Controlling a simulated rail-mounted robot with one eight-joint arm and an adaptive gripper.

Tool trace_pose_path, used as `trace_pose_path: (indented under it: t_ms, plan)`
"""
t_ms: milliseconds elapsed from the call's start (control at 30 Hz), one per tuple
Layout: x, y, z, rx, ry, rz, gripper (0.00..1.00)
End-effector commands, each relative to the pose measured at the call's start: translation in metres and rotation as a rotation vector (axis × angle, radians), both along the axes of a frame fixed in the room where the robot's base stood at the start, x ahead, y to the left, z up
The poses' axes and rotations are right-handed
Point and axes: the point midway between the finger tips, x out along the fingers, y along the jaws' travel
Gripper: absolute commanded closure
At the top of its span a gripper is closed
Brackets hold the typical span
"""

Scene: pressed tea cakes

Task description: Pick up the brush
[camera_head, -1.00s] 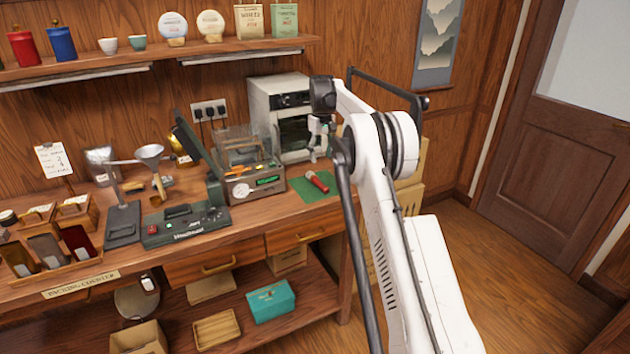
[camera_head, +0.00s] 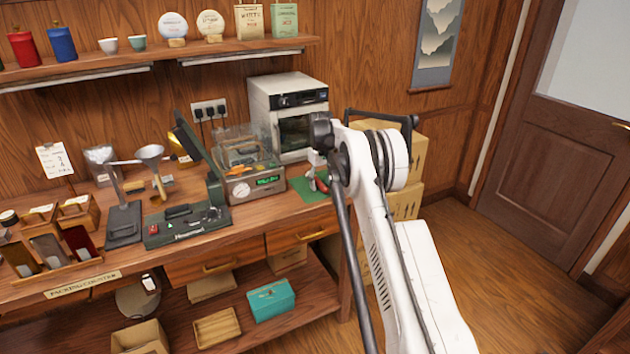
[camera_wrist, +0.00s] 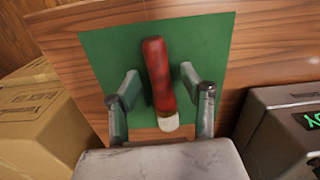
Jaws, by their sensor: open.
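The brush has a red handle and a short pale tip. In the wrist view the brush (camera_wrist: 158,75) lies on a green mat (camera_wrist: 103,48), its pale end toward my gripper. In the head view the brush (camera_head: 323,183) is partly hidden by my gripper, on the green mat (camera_head: 312,196) at the counter's right end. My gripper (camera_wrist: 160,92) is open, with one finger on each side of the brush in the picture. Gaps show between the fingers and the handle. I cannot tell how far above the mat the fingertips are. My gripper also shows in the head view (camera_head: 315,177).
A grey device with a green display (camera_head: 255,184) stands left of the mat, also at right in the wrist view (camera_wrist: 290,125). A white oven-like machine (camera_head: 289,100) stands behind. Cardboard boxes (camera_head: 408,200) are stacked beyond the counter's right end.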

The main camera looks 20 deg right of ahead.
Motion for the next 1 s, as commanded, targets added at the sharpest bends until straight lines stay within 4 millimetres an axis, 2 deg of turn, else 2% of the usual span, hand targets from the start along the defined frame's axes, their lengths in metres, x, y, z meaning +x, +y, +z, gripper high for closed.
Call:
trace_pose_path:
  t_ms: [100, 267, 600, 867, 1000]
  plan:
    - [0.0, 0.0, -0.0076, 0.0, 0.0, 0.0, 0.58]
    - [0.0, 0.0, -0.0079, 0.0, 0.0, 0.0, 0.58]
    - [0.0, 0.0, -0.0076, 0.0, 0.0, 0.0, 1.0]
    - [0.0, 0.0, -0.0072, 0.0, 0.0, 0.0, 1.0]
    - [-0.0001, 0.0, 0.0002, 0.0, 0.0, 0.0, 1.0]
